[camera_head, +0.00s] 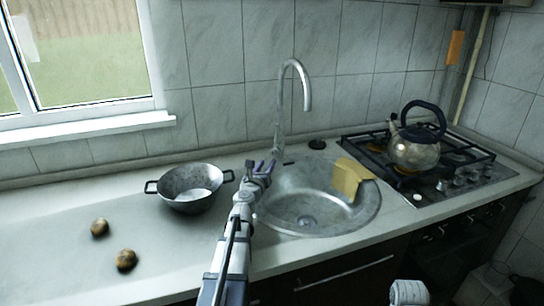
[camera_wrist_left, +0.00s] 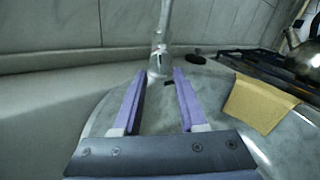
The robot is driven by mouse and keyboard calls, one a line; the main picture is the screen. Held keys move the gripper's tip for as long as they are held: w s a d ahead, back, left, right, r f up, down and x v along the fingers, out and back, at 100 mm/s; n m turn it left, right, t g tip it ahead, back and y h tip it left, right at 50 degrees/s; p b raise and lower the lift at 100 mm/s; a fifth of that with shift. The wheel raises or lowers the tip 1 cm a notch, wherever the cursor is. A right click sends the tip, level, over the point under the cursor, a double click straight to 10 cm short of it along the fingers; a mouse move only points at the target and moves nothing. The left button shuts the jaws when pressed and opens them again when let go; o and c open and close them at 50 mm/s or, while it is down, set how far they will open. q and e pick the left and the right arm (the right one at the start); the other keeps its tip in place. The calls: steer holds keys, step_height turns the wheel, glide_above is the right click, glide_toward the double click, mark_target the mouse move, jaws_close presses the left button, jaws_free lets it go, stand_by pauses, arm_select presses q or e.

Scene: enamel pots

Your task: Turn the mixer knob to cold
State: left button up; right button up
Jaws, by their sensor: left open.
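The mixer is a tall grey tap (camera_head: 280,112) with a curved spout, standing at the back left edge of the round metal sink (camera_head: 318,222). Its lower body (camera_wrist_left: 160,60) shows in the left wrist view, with a small coloured mark on the front. The knob's exact setting is too small to tell. My left gripper (camera_head: 261,166) is open and empty at the sink's left rim, in front of the tap base. In the left wrist view its purple fingers (camera_wrist_left: 160,98) point at the tap base, which lies between and beyond the tips.
A yellow sponge or cloth (camera_head: 348,177) lies at the sink's right side. A dark two-handled pot (camera_head: 191,187) stands left of my gripper. Two potatoes (camera_head: 99,227) (camera_head: 125,260) lie on the counter. A kettle (camera_head: 413,150) stands on the gas hob (camera_head: 455,180) at right.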

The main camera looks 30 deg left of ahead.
mark_target(273, 154)
arm_select(q)
steer(key=x, duration=0.7)
steer(key=shift+s, duration=0.1)
jaws_close()
stand_by(0.4)
